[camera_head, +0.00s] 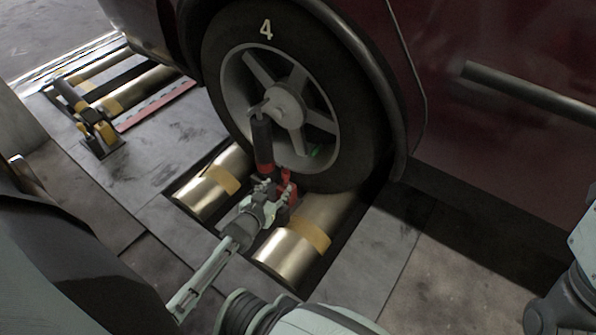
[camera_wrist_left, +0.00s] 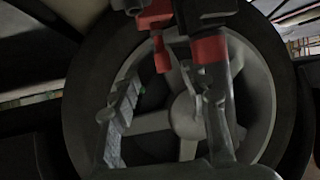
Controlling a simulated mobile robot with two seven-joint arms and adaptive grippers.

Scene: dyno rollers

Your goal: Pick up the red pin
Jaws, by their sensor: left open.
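A dark upright post with a red band (camera_head: 264,168) and a red base part (camera_head: 287,190) stands between the rollers, in front of the wheel. In the left wrist view a small red pin-like piece (camera_wrist_left: 160,54) hangs below a red bracket (camera_wrist_left: 154,16), beside the dark post with its red band (camera_wrist_left: 210,49). My left gripper (camera_head: 268,188) is at the red base part and partly hides it. Its fingers are spread apart in the left wrist view (camera_wrist_left: 162,108), with the red piece in the gap beyond them. I cannot tell whether a finger touches it.
A car wheel (camera_head: 238,75) marked 4 rests close behind the post, under a dark red car body (camera_head: 480,130). Metal rollers (camera_head: 290,252) with yellow bands lie on both sides of the gripper. A similar yellow stand (camera_head: 100,127) is at the left.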

